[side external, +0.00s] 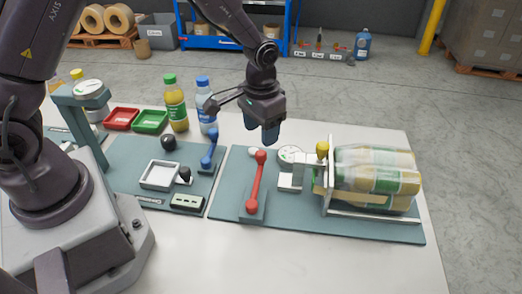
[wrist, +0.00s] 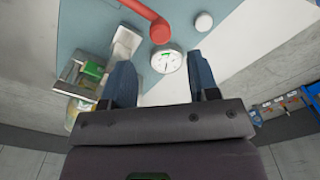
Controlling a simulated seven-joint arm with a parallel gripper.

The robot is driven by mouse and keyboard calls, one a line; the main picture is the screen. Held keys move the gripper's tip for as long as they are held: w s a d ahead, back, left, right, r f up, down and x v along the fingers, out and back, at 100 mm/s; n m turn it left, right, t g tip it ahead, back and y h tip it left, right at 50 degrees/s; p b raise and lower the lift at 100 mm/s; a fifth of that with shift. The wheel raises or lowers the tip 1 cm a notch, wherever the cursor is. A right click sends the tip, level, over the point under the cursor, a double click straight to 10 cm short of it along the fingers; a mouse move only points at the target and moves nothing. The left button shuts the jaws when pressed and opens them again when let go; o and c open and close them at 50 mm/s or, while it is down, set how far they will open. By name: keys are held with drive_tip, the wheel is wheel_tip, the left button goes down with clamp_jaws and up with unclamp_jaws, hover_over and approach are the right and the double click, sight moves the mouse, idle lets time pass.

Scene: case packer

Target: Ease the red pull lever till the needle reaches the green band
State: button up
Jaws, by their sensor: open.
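The red pull lever (side external: 257,182) stands on the right-hand teal plate, its ball end toward the back and its pivot end toward the front. In the wrist view the lever (wrist: 148,12) shows at the top, its red ball just beyond the dial. The round white gauge (side external: 291,154) sits right of the lever's ball end; it also shows in the wrist view (wrist: 166,62).
A blue lever (side external: 210,150), a black knob (side external: 168,142) and upright bottles (side external: 176,105) stand to the left. The front table edge is clear.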

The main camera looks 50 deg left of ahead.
sight(261, 152)
wheel_tip(261, 152, down, 7)
drive_tip(key=shift+r, duration=0.1)
idle(0.3)
